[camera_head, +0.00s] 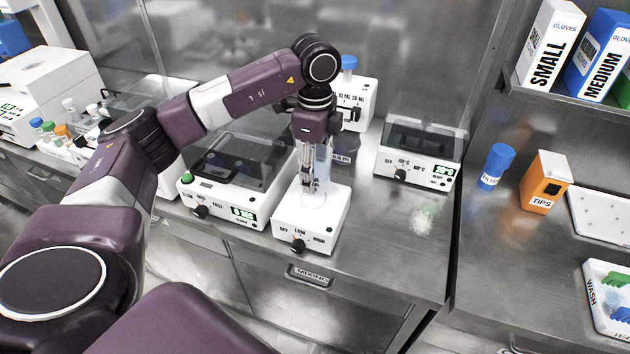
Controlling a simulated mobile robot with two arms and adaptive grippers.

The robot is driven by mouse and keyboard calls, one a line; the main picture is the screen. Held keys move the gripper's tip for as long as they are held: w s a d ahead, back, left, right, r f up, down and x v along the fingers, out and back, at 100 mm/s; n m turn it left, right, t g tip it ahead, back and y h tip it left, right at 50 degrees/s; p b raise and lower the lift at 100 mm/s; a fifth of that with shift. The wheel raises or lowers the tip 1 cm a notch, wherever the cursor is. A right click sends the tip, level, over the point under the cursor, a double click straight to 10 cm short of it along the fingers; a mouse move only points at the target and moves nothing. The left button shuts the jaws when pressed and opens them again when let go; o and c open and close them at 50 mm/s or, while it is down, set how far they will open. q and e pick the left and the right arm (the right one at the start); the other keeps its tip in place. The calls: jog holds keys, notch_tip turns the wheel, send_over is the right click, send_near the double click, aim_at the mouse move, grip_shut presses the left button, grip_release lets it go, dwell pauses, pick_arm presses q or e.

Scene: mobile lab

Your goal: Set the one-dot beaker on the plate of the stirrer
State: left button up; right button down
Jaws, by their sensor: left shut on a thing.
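The stirrer (328,225) is a white box with a knob marked OFF, LOW and HIGH, at the bench's front edge in the middle of the view. My left gripper (308,178) points down over its plate and is shut on a clear, pale blue beaker (323,168). The fingers partly cover the beaker, and I cannot make out its dot marking. The beaker is upright over the plate; I cannot tell whether its base touches it. My right gripper is not in view.
A shaker with a dark lid (237,165) stands close left of the stirrer. A dispenser with a blue cap (357,100) is behind, and a lidded heater (420,155) is to the right. Bare bench lies right of the stirrer, with a pale patch (424,217).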

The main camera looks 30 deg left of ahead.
pick_arm(q)
notch_tip(320, 180, down, 3)
jog(key=shift+f, duration=0.3)
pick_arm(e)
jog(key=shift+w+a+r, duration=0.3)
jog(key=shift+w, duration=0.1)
pick_arm(q)
jog(key=shift+f, duration=0.1)
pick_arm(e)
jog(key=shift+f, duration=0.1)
pick_arm(q)
jog(key=o, duration=1.3)
jog(key=shift+c, duration=0.2)
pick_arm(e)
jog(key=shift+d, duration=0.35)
